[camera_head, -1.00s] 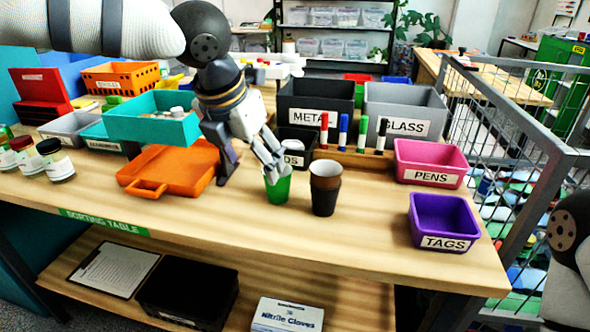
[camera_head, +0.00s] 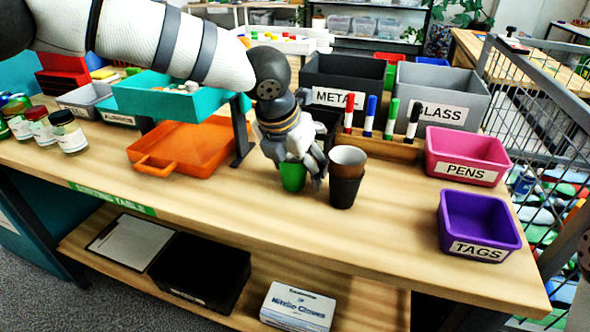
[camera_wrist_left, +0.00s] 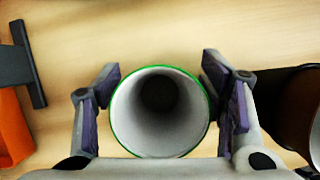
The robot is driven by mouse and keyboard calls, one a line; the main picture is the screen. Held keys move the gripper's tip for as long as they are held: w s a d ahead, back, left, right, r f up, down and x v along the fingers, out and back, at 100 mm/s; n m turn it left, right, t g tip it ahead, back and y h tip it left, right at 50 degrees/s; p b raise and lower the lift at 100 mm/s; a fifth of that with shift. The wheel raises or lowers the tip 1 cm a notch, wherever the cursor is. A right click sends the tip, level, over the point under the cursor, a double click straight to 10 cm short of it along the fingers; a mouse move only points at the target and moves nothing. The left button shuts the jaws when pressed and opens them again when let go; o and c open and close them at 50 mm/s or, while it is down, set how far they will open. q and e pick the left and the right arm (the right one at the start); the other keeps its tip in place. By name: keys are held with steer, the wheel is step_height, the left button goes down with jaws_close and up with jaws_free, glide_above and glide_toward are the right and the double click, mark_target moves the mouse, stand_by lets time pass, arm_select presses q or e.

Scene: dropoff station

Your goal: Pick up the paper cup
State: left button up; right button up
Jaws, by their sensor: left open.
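A green paper cup (camera_head: 292,179) with a white inside stands upright on the wooden table. In the left wrist view, I look down into the cup (camera_wrist_left: 159,112), whose green rim lies between my two fingers. My left gripper (camera_head: 300,174) is open around it, one finger on each side. The left finger has a small gap to the rim; the right finger is very close, and I cannot tell whether it touches. In the head view, the gripper hides most of the cup's upper part.
A brown and black cup (camera_head: 345,190) stands close to the right of my gripper. An orange tray (camera_head: 170,165) is at left. Behind are a marker rack (camera_head: 385,145) and a METAL bin (camera_head: 325,75). Pink (camera_head: 470,145) and purple (camera_head: 462,232) bins stand at right. The table front is clear.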

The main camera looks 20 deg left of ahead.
arm_select(q)
steer(key=shift+r, duration=0.25)
steer(key=c, duration=0.7)
steer(key=shift+c, duration=0.4)
